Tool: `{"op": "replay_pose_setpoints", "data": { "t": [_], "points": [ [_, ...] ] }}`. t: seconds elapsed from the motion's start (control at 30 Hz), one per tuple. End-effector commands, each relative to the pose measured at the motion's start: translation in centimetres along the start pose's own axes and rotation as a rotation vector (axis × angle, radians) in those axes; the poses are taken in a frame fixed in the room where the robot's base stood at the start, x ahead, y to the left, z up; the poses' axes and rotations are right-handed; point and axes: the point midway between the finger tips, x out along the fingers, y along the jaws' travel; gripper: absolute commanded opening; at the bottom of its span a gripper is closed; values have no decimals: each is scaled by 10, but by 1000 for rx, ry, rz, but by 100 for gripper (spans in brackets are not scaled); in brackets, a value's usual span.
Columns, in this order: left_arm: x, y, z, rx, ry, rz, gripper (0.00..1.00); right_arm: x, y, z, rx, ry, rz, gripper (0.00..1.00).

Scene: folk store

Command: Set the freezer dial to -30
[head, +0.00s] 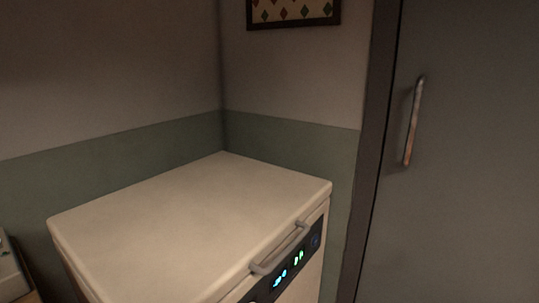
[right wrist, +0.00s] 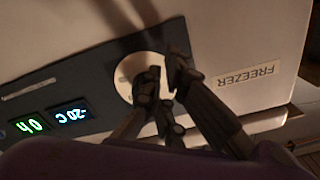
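The freezer (head: 190,220) is a pale chest with a shut lid, standing in the corner in the head view. The freezer dial (right wrist: 125,75) is a round, pale knob on the dark control panel (right wrist: 80,75) in the right wrist view. My right gripper (right wrist: 162,72) is at the dial's right side; one fingertip overlaps its face, the other is near its edge. The fingers look slightly apart, with a narrow gap. I cannot tell whether they touch the dial. The blue display (right wrist: 72,116) appears to read -20C. My left gripper is not in view.
A green display (right wrist: 30,125) is beside the blue one. A FREEZER label (right wrist: 246,76) is upside down at right. The lid has a grey handle (head: 278,250). A grey door (head: 465,150) with a vertical handle stands at right. The lid top is clear.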

Motion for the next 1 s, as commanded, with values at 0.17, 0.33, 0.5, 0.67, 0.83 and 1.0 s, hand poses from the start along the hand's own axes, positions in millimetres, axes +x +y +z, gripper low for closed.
{"op": "replay_pose_setpoints", "data": {
  "t": [0.17, 0.33, 0.5, 0.67, 0.83, 1.0],
  "points": [
    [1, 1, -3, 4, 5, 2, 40, 0, -1, -4, -2, 6, -3, 0],
    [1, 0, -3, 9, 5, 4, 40, 0, 0, -4, -3, 6, -3, 0],
    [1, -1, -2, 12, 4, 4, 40, 0, -2, 0, -2, 6, -2, 0],
    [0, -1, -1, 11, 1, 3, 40, -1, -4, 5, -2, 4, -1, 0],
    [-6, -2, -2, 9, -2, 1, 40, -16, -3, 5, -3, 1, 1, 0],
    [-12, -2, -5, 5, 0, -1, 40, -37, -3, 5, -2, 1, 1, 0]
  ]
}}
